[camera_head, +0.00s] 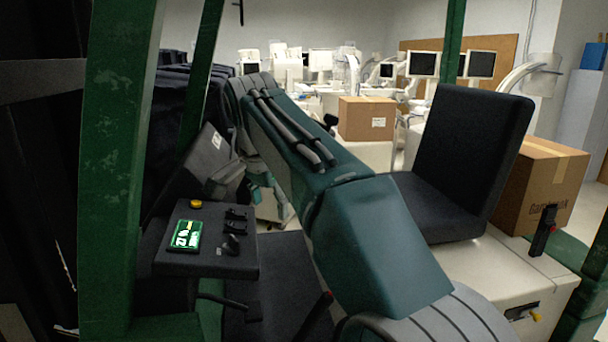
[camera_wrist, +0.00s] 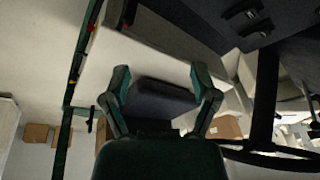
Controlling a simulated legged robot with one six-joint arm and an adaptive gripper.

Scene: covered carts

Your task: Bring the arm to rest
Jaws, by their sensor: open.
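My arm (camera_head: 300,140), teal and grey, rises from the lower right in the head view, crosses the cab and bends down at its far end. My gripper (camera_head: 268,190) shows in part there, beyond the control console and left of the arm link. In the wrist view my gripper (camera_wrist: 161,72) has its two teal fingers spread apart, with nothing held between them. A dark padded seat part (camera_wrist: 160,103) shows behind the gap between the fingers. I cannot tell how far it is from the fingertips.
Green frame posts (camera_head: 125,150) stand close at the left. A black console (camera_head: 212,240) with a lit display and levers is near the arm. A black seat (camera_head: 465,165) is right of the arm. Cardboard boxes (camera_head: 367,118) and white equipment with monitors stand behind.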

